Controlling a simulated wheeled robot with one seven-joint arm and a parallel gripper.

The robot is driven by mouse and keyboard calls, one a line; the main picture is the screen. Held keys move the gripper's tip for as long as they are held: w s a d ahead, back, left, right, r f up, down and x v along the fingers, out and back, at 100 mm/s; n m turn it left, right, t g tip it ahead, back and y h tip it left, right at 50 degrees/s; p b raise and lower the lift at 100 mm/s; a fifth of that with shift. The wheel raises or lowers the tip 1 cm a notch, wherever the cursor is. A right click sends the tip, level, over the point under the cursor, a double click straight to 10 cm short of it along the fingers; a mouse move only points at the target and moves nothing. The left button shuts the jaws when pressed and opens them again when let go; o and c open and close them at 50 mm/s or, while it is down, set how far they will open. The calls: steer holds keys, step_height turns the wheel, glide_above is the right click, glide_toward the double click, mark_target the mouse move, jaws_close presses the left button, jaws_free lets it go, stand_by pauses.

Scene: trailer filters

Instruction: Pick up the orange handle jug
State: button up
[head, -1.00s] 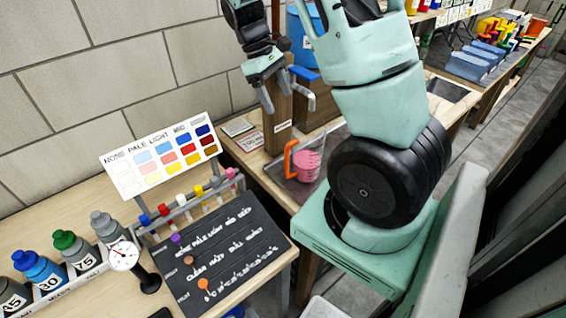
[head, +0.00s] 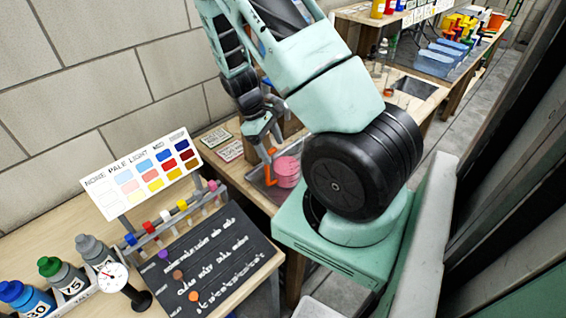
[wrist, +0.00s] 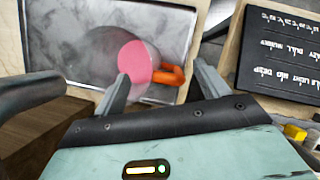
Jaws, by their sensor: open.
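The jug (head: 287,172) is clear with pink contents and an orange handle (head: 269,168) on its left side in the head view. It stands on a grey tray (head: 256,179). In the wrist view the pink of the jug (wrist: 136,62) and the orange handle (wrist: 172,78) show between and beyond my two fingers. My gripper (head: 262,136) is open and empty, just above the handle in the head view; it also shows in the wrist view (wrist: 160,72). I cannot tell whether a finger touches the handle. Part of the jug's right side is close behind my arm's base.
A black board (head: 205,262) with samples and a colour chart (head: 145,175) stand on the near table. Bottles (head: 62,280) and a dial gauge (head: 112,278) are at lower left. Wooden blocks are close by my gripper. A block wall rises behind.

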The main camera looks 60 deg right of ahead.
mark_target(282, 164)
steer(key=shift+p+x, duration=0.85)
steer(key=shift+x, duration=1.4)
steer(key=shift+w+a, duration=0.1)
steer(key=shift+a, duration=0.05)
jaws_close()
steer(key=shift+a+f, duration=0.1)
steer(key=shift+a, duration=0.1)
